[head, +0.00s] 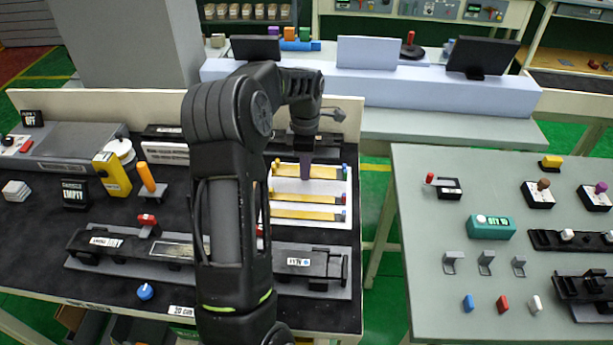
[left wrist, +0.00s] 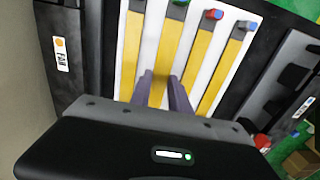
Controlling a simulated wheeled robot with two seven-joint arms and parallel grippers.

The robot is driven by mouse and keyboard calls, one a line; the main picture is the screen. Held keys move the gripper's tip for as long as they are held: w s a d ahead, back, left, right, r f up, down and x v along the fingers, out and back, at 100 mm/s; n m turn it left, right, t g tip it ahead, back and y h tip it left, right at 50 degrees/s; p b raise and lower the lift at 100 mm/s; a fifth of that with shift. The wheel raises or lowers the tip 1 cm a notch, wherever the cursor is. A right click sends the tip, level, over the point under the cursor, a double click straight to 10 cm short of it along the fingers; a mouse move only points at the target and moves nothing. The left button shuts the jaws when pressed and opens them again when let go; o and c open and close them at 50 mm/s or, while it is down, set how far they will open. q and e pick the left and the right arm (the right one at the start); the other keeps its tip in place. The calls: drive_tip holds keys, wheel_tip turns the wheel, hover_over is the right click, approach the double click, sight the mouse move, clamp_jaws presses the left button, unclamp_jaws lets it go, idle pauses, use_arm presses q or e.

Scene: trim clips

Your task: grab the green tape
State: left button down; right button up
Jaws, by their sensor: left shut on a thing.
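My left gripper (head: 306,172) points down at the white tray (head: 318,188) of long yellow strips, at the back of the strips in the head view. In the left wrist view its two purple-grey fingers (left wrist: 161,90) are shut on a yellow strip (left wrist: 168,48), which lies between them. That strip's end cap (left wrist: 180,2) is cut by the top edge and looks greenish. Beside it are a strip with a blue cap (left wrist: 213,13) and one with a red cap (left wrist: 245,25). The strip still looks flat on the tray. My right gripper is out of view.
A long black fixture (head: 310,262) lies in front of the tray on the dark bench. A grey-green table (head: 420,215) with small parts is at right, across a gap.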

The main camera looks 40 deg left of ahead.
use_arm(q)
wheel_tip(320, 180, up, 7)
drive_tip(key=shift+f+b, duration=0.15)
drive_tip(key=shift+b, duration=0.35)
